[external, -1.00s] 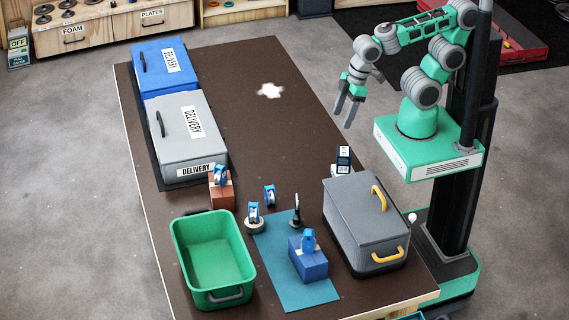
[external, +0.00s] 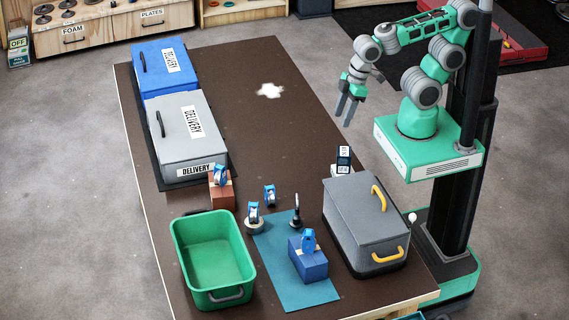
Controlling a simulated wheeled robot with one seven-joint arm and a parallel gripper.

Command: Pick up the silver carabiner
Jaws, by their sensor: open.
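My gripper (external: 347,108) is open and empty, hanging with fingers down near the table's right edge, well behind and above the small gear. No clearly silver carabiner can be made out. A small dark upright piece (external: 296,213) stands at the back edge of the teal mat (external: 275,262); it may be the carabiner, but it is too small to tell. Small blue gear pieces stand nearby: one on a blue block (external: 310,265), one on a pale round base (external: 254,213), one on the bare table (external: 270,195), and one on a reddish-brown block (external: 221,193).
A green bin (external: 177,240) stands front left. A grey box with yellow handles (external: 350,225) stands front right, with a small dark device (external: 343,158) behind it. Grey (external: 165,150) and blue (external: 148,60) delivery boxes line the left edge. The table's back middle is clear except for a white patch (external: 270,90).

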